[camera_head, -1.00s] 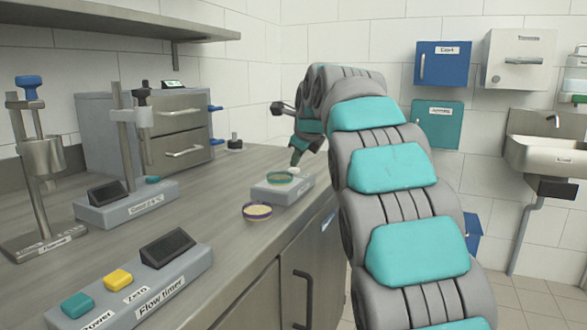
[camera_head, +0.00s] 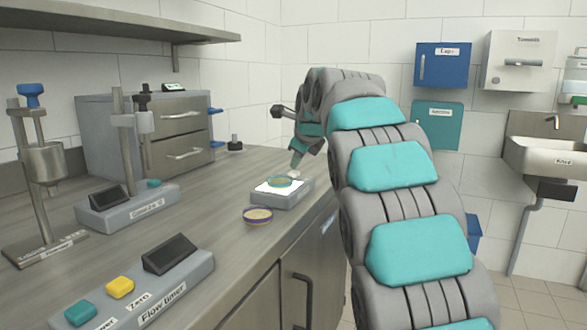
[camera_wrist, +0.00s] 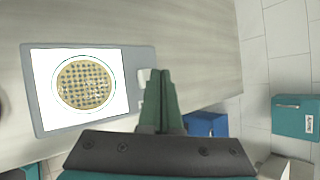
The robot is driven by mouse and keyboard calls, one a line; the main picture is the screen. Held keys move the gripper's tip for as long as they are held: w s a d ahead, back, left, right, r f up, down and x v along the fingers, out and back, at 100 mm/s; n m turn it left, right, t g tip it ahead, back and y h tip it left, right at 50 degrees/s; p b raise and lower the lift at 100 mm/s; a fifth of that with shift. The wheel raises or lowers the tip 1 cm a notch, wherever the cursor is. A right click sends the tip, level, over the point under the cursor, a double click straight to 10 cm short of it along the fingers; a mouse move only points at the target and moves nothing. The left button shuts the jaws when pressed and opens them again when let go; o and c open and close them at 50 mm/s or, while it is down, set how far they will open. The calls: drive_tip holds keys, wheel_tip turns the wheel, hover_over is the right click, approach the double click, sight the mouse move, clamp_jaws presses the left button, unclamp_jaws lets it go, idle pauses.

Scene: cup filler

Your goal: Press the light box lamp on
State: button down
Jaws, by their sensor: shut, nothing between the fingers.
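The light box (camera_head: 290,199) sits near the counter's front edge, and its top panel glows bright white. It fills the left of the wrist view (camera_wrist: 140,118), with the lit panel (camera_wrist: 42,112) under a round gridded dish (camera_wrist: 84,84). The dish also shows in the head view (camera_head: 279,181). A small pale button (camera_wrist: 142,78) is at the box's right end. My gripper (camera_head: 295,164) is shut and empty, fingers pointing down over the button end. In the wrist view the fingers (camera_wrist: 160,82) partly cover the button; whether they touch it I cannot tell.
A second dish (camera_head: 257,215) lies on the counter left of the box. The flow timer (camera_head: 150,290), a stand with a display base (camera_head: 128,205) and a grey drawer unit (camera_head: 178,135) stand farther left. Bare counter lies between them. A sink (camera_head: 550,155) is at right.

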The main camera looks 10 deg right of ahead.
sight(296, 173)
drive_tip(key=shift+r, duration=0.25)
wheel_tip(296, 173, up, 3)
drive_tip(key=p, duration=0.2)
drive_tip(key=shift+f+p, duration=0.15)
drive_tip(key=shift+p, duration=0.2)
drive_tip(key=shift+r+b, duration=0.3)
drive_tip(key=shift+r, duration=1.35)
